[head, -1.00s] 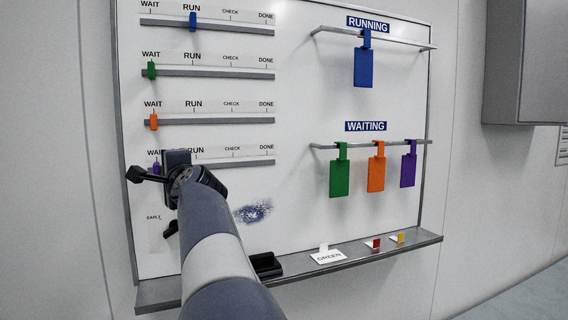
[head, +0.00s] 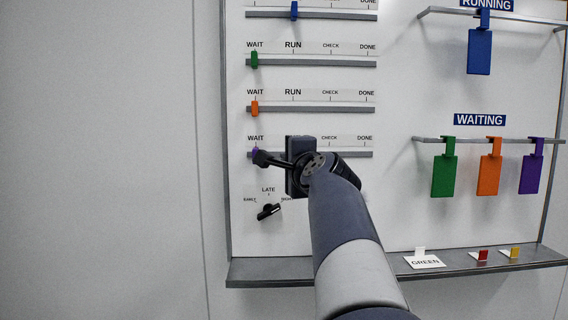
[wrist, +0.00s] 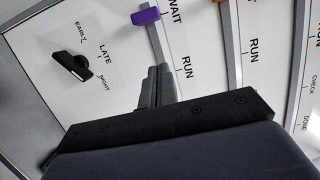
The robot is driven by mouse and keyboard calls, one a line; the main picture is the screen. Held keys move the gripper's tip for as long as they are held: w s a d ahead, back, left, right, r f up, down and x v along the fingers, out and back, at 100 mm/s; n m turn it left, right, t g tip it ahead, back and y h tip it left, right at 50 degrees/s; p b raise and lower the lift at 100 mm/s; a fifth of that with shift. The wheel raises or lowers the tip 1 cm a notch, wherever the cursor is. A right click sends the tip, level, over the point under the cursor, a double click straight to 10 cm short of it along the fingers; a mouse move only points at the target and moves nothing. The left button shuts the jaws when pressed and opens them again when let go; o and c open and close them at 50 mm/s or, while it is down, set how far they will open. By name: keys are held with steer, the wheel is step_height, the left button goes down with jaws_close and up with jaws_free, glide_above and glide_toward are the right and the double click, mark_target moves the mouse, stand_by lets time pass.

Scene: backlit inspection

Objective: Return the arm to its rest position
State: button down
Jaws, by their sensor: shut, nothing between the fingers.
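My arm reaches up from the bottom of the head view to the board. My gripper (wrist: 157,85) shows in the wrist view with its fingers together and nothing between them. It is in front of the board, near the lowest slider rail (head: 350,155). The purple slider (wrist: 145,16) is at WAIT, apart from the fingers in the wrist view. The black shift knob (head: 268,211) is below the rail; it also shows in the wrist view (wrist: 75,66).
The blue slider (head: 294,11) is at RUN; the green slider (head: 254,60) and orange slider (head: 254,108) are at WAIT. A blue tag (head: 480,52) hangs under RUNNING. Green, orange and purple tags hang under WAITING. A ledge (head: 290,268) runs below; bare wall lies left.

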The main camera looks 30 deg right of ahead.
steer(key=shift+b+v, duration=0.7)
steer(key=shift+v, duration=2.05)
steer(key=shift+w+d, duration=0.1)
steer(key=shift+d, duration=0.05)
